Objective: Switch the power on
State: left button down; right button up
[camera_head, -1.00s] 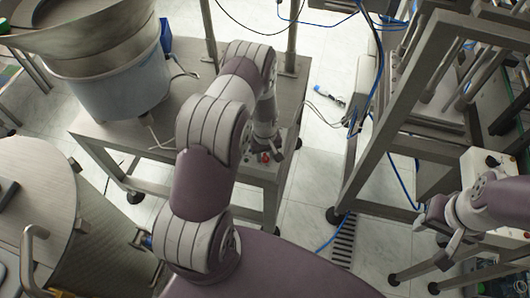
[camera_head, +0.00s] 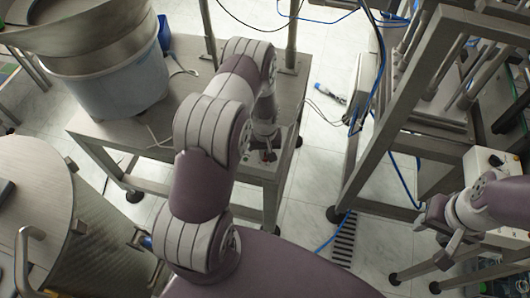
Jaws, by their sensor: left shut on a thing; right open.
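My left arm reaches over the metal table (camera_head: 115,125) that carries the bowl feeder. My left gripper (camera_head: 266,153) points down at a small control panel (camera_head: 256,168) on the table's right front corner. It is shut on a small switch there; the fingers and wrist hide most of it, and only a trace of red shows. Whether the switch is turned cannot be told. My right gripper (camera_head: 440,232) is open and empty at the right, in front of the metal frame.
A large bowl feeder on a blue-white drum (camera_head: 115,85) stands on the table. A round metal drum (camera_head: 95,225) is at lower left. A metal frame (camera_head: 385,130) with blue cables and a white knobbed box (camera_head: 478,160) fill the right. Tiled floor lies between.

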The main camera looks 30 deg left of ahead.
pick_arm(q)
jog(key=m+b, duration=0.1)
jog(key=m, duration=0.3)
jog(key=shift+m, duration=0.3)
jog(key=m+b, duration=0.1)
jog(key=m, duration=0.3)
jog(key=shift+r+m+b, duration=0.1)
jog(key=shift+m+b, duration=0.2)
jog(key=c, duration=1.3)
grip_release()
jog(key=shift+o, duration=0.5)
jog(key=shift+s, duration=0.1)
jog(key=shift+r, duration=0.1)
